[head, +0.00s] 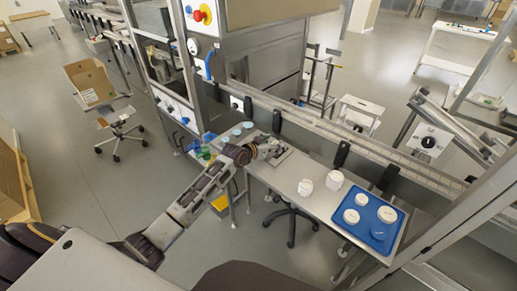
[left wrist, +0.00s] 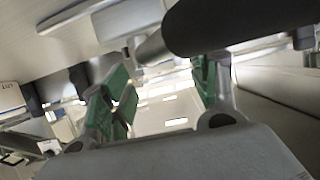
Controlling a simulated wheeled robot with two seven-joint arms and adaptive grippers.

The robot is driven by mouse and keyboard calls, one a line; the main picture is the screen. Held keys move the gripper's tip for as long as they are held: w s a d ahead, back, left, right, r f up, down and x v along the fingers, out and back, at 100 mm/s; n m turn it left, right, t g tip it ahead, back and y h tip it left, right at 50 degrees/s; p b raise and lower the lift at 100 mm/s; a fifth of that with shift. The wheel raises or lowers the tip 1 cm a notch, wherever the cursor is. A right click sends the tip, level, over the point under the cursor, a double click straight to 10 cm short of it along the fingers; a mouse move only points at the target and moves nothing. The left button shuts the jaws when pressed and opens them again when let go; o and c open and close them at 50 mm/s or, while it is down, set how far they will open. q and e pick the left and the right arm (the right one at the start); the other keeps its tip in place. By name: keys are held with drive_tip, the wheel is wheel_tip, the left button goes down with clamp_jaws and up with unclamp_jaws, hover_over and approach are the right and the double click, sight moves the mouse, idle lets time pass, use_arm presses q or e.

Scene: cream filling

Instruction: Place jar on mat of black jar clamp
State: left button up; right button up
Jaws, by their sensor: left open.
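My left gripper (head: 265,150) reaches over the far-left part of the metal worktable, right at the clamp device. The clamp's grey base plate (head: 283,158) shows just beyond the fingers; its mat and any jar there are hidden or too small to tell. In the left wrist view the green-padded fingers (left wrist: 158,98) are apart, with no jar visible between them. A dark rounded part (left wrist: 235,25) crosses above the fingers. Two white jars, one (head: 306,187) and another (head: 334,180), stand on the table right of the clamp. My right gripper is not in view.
A blue tray (head: 350,231) with several white round containers lies at the table's right end. A conveyor rail (head: 345,135) with black brackets runs along the back edge. Small pale round items (head: 237,131) sit left of the clamp. Bare tabletop lies between clamp and jars.

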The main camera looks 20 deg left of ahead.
use_arm(q)
drive_tip(key=shift+v, duration=2.4)
drive_tip(key=v, duration=0.6)
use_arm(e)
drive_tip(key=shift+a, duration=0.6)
use_arm(q)
drive_tip(key=shift+s+r, duration=0.15)
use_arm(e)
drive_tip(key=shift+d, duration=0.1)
